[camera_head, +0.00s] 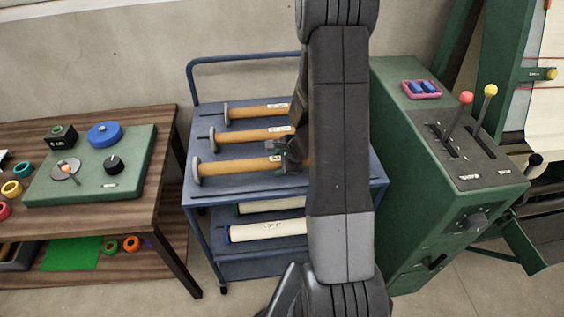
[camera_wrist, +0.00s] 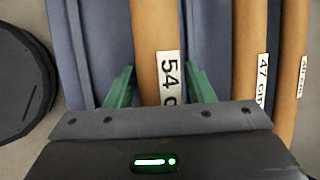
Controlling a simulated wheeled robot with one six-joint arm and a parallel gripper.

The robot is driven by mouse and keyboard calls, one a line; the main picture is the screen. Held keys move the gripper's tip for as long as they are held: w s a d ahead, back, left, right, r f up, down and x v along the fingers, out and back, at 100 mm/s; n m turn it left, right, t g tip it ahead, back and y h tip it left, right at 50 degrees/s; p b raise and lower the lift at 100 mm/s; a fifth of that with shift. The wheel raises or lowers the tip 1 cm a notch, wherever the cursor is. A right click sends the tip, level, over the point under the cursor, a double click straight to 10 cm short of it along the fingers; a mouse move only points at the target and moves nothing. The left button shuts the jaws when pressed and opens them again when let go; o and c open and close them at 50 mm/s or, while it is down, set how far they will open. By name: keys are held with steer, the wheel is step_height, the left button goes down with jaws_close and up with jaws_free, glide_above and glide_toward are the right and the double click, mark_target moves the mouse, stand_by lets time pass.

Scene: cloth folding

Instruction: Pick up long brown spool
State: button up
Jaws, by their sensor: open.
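Three brown spools with dark end discs lie side by side on the blue cart's top. The front one (camera_head: 232,168) looks longest; it carries a white label reading 54 in the wrist view (camera_wrist: 152,35). The middle spool (camera_head: 258,135) is labelled 47 cm in the wrist view (camera_wrist: 248,45). The back spool (camera_head: 255,112) is shorter and shows at the right edge of the wrist view (camera_wrist: 290,75). My gripper (camera_head: 288,155) is over the right part of the front spool. In the wrist view its green fingers (camera_wrist: 160,85) are open, one on each side of that spool. Contact cannot be told.
The blue cart (camera_head: 205,185) has white rolls (camera_head: 265,231) on lower shelves. A wooden table (camera_head: 120,213) with a green panel (camera_head: 130,165) stands left. A green lever console (camera_head: 408,220) stands close on the right. My arm hides the cart's right part.

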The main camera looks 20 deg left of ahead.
steer(key=shift+c, duration=0.2)
steer(key=c, duration=0.9)
